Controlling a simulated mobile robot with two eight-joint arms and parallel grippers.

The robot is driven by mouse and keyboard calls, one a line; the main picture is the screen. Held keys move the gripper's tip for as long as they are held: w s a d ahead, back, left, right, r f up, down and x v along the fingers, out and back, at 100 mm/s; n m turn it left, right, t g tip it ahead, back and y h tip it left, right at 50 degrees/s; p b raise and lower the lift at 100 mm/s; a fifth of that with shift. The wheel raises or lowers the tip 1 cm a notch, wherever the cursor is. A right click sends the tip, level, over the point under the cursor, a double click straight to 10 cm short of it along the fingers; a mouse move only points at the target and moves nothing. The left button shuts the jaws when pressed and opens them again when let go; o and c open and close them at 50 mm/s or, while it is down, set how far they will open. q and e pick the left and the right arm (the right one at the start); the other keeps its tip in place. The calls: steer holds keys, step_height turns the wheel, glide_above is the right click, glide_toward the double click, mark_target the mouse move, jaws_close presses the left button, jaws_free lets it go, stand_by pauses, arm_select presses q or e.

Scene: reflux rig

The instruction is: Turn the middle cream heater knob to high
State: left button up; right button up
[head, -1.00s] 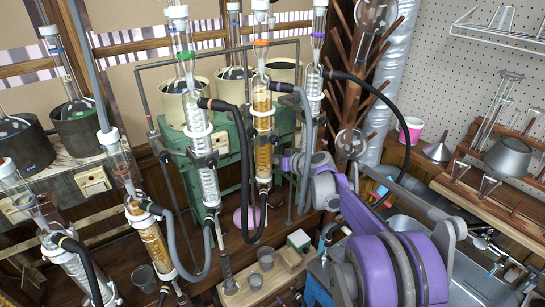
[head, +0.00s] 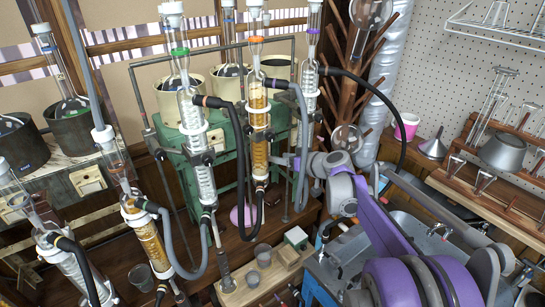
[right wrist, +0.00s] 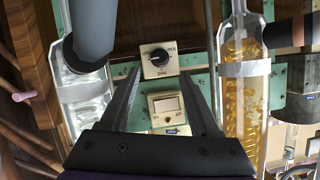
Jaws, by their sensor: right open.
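The middle cream heater (head: 229,84) stands on the green bench, behind the glass columns in the head view; its knob is hidden there. In the right wrist view a black round knob (right wrist: 155,64) sits on a cream plate (right wrist: 171,72) with small dark lettering. A small white mark shows on its face, but its setting is too small to read. My right gripper (right wrist: 160,76) is open, its two fingers either side below the knob, with nothing between them. In the head view it (head: 284,160) is partly hidden among the columns. My left gripper is not in view.
In the wrist view a glass column with amber packing (right wrist: 246,100) stands close right of the fingers, and a clear one (right wrist: 82,90) close left. A cream switch plate (right wrist: 166,106) lies below the knob. Grey hoses (head: 303,130) hang near my right wrist.

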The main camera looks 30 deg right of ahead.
steer(key=v, duration=0.4)
stand_by(0.6)
